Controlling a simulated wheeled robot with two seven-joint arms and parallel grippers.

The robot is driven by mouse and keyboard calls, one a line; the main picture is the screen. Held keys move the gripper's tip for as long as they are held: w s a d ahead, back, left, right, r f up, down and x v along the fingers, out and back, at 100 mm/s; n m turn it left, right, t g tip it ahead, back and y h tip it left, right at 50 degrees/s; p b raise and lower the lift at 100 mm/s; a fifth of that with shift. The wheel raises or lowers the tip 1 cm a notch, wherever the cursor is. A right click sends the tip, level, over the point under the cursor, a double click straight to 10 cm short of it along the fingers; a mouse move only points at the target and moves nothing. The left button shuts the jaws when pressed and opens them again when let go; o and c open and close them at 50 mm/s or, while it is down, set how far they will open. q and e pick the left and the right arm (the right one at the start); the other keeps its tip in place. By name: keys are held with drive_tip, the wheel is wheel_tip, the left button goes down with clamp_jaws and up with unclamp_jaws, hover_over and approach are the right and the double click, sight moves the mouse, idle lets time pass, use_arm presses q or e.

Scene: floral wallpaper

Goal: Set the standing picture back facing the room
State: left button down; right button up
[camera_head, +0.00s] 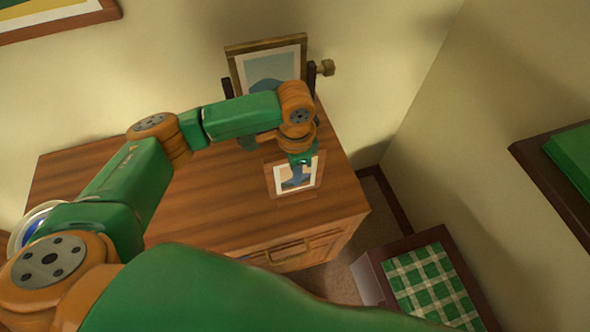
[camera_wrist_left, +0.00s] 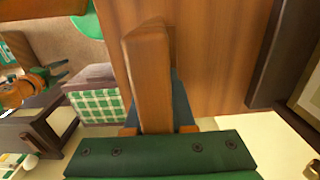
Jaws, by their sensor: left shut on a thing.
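A small wood-framed picture (camera_head: 284,187) is at the right front of the dresser top, its printed face with a white border turned toward my head camera. I cannot tell whether its lower edge touches the wood. My left gripper (camera_head: 303,157) is shut on its upper edge and hides part of the print. In the left wrist view the wooden frame (camera_wrist_left: 150,70) shows nearly edge-on between the fingers of my left gripper (camera_wrist_left: 160,129). My right gripper (camera_wrist_left: 58,74) appears small at the left of that view; its jaw opening is unclear.
The dresser (camera_head: 235,205) has clear wood left of the small picture. A larger framed picture (camera_head: 267,68) on a knobbed stand is behind my left forearm, near the wall. A box with a green checked top (camera_head: 432,286) is on the floor at right. A dark shelf (camera_head: 545,165) juts from the right wall.

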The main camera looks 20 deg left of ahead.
use_arm(q)
drive_tip(key=shift+f, duration=0.4)
drive_tip(key=c, duration=0.7)
unclamp_jaws()
